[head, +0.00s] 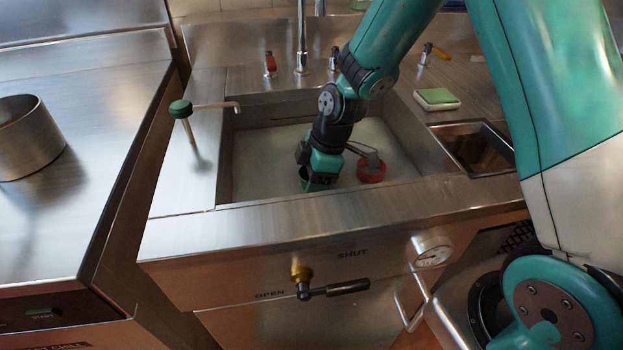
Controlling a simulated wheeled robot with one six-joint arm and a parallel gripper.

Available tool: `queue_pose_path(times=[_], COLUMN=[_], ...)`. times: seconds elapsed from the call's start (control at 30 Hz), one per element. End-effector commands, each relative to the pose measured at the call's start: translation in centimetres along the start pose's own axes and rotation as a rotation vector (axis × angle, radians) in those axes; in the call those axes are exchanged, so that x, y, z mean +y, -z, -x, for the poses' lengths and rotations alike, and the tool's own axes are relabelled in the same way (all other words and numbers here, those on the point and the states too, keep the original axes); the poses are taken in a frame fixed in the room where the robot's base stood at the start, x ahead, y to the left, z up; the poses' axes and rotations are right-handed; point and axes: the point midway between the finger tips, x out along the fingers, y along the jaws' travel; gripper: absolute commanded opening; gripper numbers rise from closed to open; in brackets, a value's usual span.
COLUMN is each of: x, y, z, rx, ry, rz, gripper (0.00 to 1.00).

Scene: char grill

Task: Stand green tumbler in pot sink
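The pot sink (262,165) is the wide steel basin in the middle of the head view. My arm reaches down into it, and my gripper (318,176) is low inside, near the front wall. A small dark green shape (315,184) shows at the gripper's tip, close to the basin floor. It may be the green tumbler, but it is mostly hidden and I cannot tell if it stands upright or touches the floor. The fingers are too small and covered to show whether they are open or shut.
A red round object (371,170) with a grey piece sits in the basin, right of my gripper. A green-knobbed bent rod (181,110) stands at the left rim. A sponge (437,99) and smaller basin (478,147) are at right. A tap (302,42) stands behind.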

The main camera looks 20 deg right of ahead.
Motion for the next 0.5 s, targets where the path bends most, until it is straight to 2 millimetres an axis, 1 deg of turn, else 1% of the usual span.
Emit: queue_pose_path(times=[0.13, 0.17, 0.2, 0.23, 0.27, 0.5], x=[0.0, 0.0, 0.0, 0.0, 0.0, 0.0], y=[-0.1, -0.08, -0.06, -0.06, -0.06, -0.05], z=[-0.35, -0.27, -0.22, -0.22, -0.21, -0.16], rx=[0.0, 0.0, 0.0, 0.0, 0.0, 0.0], ry=[0.0, 0.0, 0.0, 0.0, 0.0, 0.0], rz=[0.0, 0.0, 0.0, 0.0, 0.0, 0.0], gripper=[0.32, 0.61, 0.7, 0.77, 0.82, 0.82])
